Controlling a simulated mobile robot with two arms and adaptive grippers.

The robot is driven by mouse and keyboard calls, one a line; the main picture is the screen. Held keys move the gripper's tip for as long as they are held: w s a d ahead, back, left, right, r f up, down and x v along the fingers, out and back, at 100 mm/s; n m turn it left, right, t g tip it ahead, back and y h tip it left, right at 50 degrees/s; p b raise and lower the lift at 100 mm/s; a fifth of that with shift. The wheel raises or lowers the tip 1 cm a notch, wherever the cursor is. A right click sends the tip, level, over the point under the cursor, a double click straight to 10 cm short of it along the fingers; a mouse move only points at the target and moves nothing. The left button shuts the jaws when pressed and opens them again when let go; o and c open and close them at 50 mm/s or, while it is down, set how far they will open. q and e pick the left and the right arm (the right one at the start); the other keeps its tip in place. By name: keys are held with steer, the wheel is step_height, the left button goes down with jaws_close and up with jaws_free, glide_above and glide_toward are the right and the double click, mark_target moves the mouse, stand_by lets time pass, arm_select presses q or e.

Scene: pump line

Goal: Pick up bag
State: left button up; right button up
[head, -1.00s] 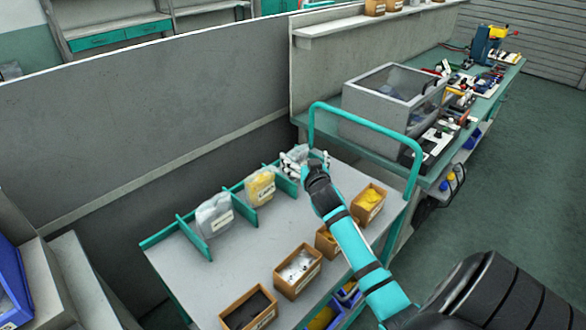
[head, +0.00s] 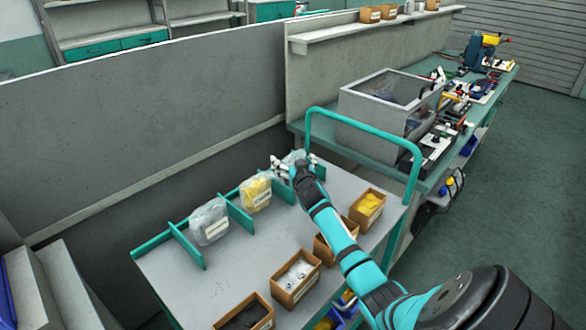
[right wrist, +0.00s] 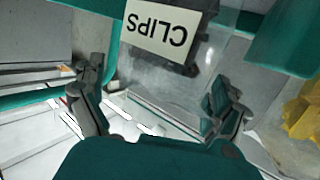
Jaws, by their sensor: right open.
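A clear bag with a white CLIPS label (right wrist: 165,32) fills the upper middle of the right wrist view, with dark contents near the label. In the head view this bag (head: 296,156) stands in the far slot of the cart's rack, partly hidden by my gripper. My right gripper (head: 293,164) is open at this bag. In the right wrist view its fingers (right wrist: 158,106) are spread to either side of the bag's clear lower part; I cannot tell whether they touch it. A yellow bag (head: 256,193) and a greyish bag (head: 209,222) stand in the other slots. My left gripper is out of view.
The grey cart top (head: 178,270) has green dividers (head: 238,217) between the bags and a teal handle (head: 362,124) at the far end. Several cardboard boxes (head: 295,281) line its near side. A grey partition (head: 130,120) stands behind. A workbench with a clear-lidded box (head: 385,105) is beyond.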

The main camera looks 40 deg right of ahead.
steer(key=shift+w, duration=0.1)
steer(key=c, duration=1.8)
step_height(320, 180, up, 10)
steer(key=shift+d+r, duration=0.1)
